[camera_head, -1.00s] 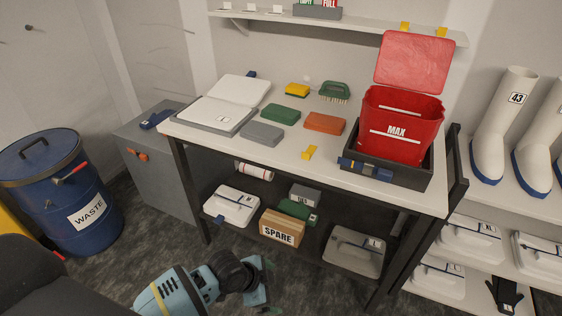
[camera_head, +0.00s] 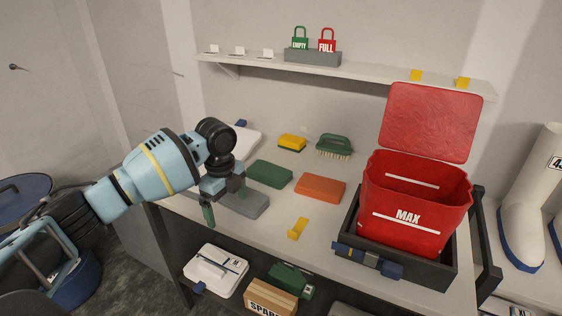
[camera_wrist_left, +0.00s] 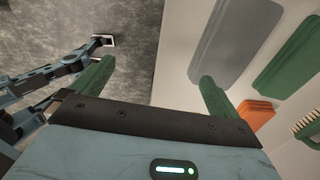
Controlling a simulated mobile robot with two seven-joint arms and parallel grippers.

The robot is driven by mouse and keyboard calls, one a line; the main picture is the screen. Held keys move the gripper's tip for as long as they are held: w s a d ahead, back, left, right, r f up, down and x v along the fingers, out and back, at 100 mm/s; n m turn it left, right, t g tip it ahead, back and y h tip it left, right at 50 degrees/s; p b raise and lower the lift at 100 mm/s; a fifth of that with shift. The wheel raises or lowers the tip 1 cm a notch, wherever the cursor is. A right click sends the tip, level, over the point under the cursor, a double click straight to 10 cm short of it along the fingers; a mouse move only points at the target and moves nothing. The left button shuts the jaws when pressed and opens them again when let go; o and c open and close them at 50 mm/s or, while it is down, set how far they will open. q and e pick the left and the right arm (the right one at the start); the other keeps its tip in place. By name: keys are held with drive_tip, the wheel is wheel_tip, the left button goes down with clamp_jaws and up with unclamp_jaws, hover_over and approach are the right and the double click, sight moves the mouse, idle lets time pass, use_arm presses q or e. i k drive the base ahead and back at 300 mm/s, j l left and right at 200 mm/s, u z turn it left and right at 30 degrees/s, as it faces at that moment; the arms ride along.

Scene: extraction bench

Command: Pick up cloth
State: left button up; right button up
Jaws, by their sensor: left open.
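No item is clearly recognisable as a cloth; several flat, folded-looking pads lie on the bench. They are a grey pad (camera_head: 252,206), a green pad (camera_head: 270,174) and an orange pad (camera_head: 320,188). My left gripper (camera_head: 224,198) is open and empty, above the bench's left front part beside the grey pad, partly covering it. In the left wrist view, the open fingers (camera_wrist_left: 157,70) straddle the bench's edge, with the grey pad (camera_wrist_left: 236,40) beyond the right finger. The green pad (camera_wrist_left: 288,62) lies farther right. My right gripper is not in view.
A red lidded bin (camera_head: 416,200) stands in a dark tray at the bench's right. A yellow sponge (camera_head: 292,142), a green brush (camera_head: 334,146) and a yellow clip (camera_head: 297,229) lie nearby. A shelf (camera_head: 350,70) runs above. My arm hides most of the white-lidded box (camera_head: 244,143).

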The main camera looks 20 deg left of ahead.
sight(266, 173)
drive_tip(key=i, duration=0.85)
